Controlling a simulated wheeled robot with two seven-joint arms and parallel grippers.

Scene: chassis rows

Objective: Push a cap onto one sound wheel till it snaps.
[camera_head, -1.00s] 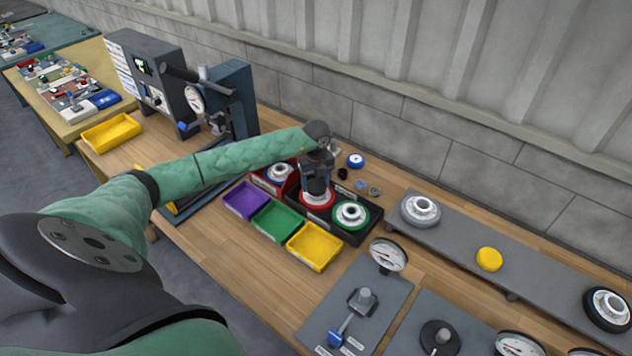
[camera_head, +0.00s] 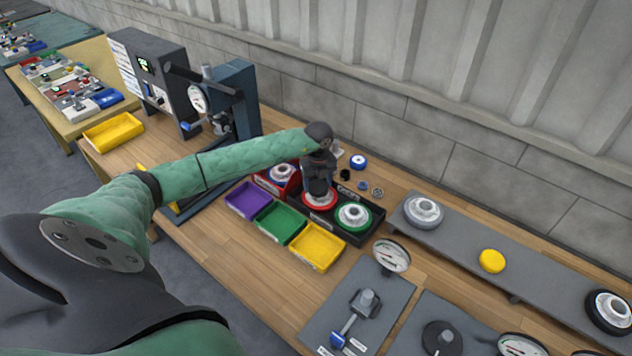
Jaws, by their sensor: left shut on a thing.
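My left gripper (camera_head: 320,187) points straight down over the red-rimmed wheel (camera_head: 320,202) in the black tray (camera_head: 370,226). It is shut at that wheel's hub; the fingertips and exact contact are hidden. A green-rimmed wheel (camera_head: 353,216) lies beside it in the same tray, its pale hub bare. Another pale-hubbed wheel (camera_head: 283,173) sits in the red bin (camera_head: 263,183). A grey wheel (camera_head: 423,211) and a black-tyred wheel (camera_head: 609,311) lie on the grey shelf (camera_head: 455,231), with a round yellow piece (camera_head: 492,261) between them. My right gripper is not in view.
Purple (camera_head: 247,201), green (camera_head: 279,223) and yellow (camera_head: 317,247) bins stand in front of the tray. A press (camera_head: 235,105) stands to the left. Dial gauges (camera_head: 392,256) and grey plates (camera_head: 350,310) lie to the right. A small blue-rimmed part (camera_head: 358,162) lies behind.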

